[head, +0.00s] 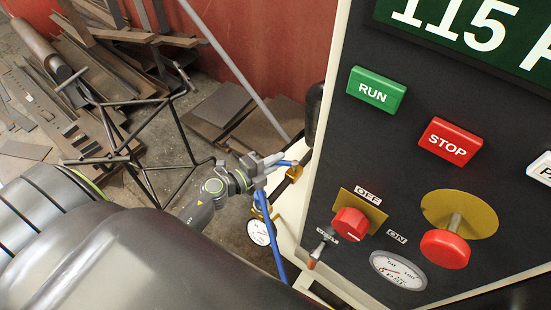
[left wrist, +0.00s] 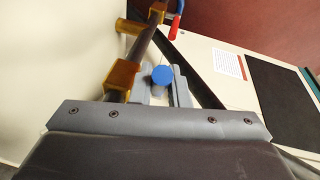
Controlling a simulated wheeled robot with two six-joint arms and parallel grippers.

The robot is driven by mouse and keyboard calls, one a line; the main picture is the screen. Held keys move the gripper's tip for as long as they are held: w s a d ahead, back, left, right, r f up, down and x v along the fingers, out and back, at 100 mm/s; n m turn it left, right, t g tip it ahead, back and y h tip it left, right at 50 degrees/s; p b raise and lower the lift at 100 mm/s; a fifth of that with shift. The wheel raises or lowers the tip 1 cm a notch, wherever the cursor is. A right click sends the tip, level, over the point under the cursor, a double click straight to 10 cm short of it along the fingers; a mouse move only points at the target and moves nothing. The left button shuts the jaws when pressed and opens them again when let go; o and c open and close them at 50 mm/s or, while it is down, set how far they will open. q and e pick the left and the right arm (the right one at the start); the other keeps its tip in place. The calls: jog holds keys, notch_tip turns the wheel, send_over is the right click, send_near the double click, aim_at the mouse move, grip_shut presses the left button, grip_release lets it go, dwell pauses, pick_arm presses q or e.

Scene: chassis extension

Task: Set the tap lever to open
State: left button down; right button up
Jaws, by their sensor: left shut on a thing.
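My left gripper (head: 277,161) is at the tap beside the control panel's left edge. In the left wrist view its two grey fingers (left wrist: 161,85) are shut on a blue, round-ended piece, which looks like the tap lever (left wrist: 162,75). Blue also shows at the fingertips in the head view, as a short lever (head: 287,163). The tap's pipe (left wrist: 143,48) is dark with brass-coloured fittings (left wrist: 121,78) and runs close by the left finger. Which lever position counts as open cannot be read. My right gripper is not in view.
The control panel (head: 330,190) stands close on the right, with a red knob (head: 350,224) and a green RUN button (head: 376,91). A gauge (head: 260,232) and a blue hose (head: 272,245) hang below the tap. Scrap metal (head: 110,75) lies on the floor behind.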

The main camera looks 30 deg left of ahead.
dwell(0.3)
pick_arm(q)
jog(key=c, duration=1.4)
grip_release()
